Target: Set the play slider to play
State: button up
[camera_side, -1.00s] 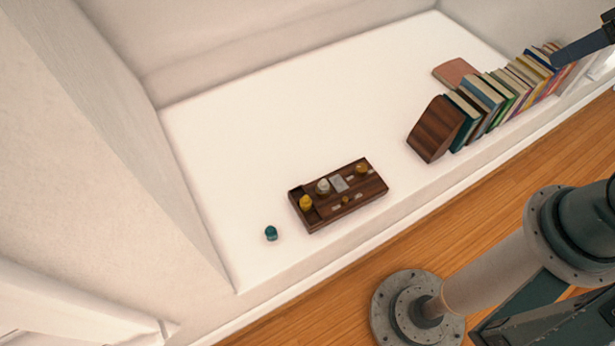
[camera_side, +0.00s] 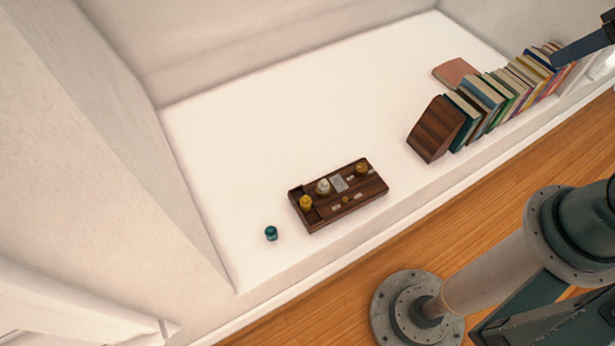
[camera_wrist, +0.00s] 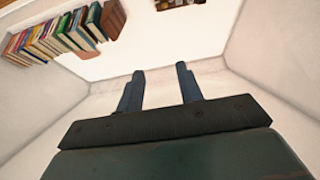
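A dark wooden box (camera_side: 322,217) with yellow and pale knobs, a grey plate and small labels on its top lies on the white surface in the side view. Which knob is the play slider, and its setting, is too small to tell. The box (camera_wrist: 178,3) is partly cut off at the top of the wrist view. My gripper (camera_wrist: 160,71) shows there with its two dark fingers apart and nothing between them, well away from the box. In the side view only a dark bit of it shows at the upper right, above the books.
A row of books (camera_side: 500,95) with a wooden bookend (camera_side: 436,128) stands along the right. A pinkish book (camera_side: 455,72) lies flat behind it. A small teal object (camera_side: 271,233) sits left of the box. The white surface (camera_side: 270,130) behind the box is clear.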

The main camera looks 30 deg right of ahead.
jog(key=shift+o, duration=0.3)
jog(key=n+g, duration=0.1)
jog(key=g, duration=0.5)
send_over(345, 198)
notch_tip(345, 198, down, 46)
jog(key=shift+d+f, duration=0.1)
jog(key=shift+f, duration=0.05)
jog(key=shift+f, duration=0.1)
jog(key=shift+f, duration=6.75)
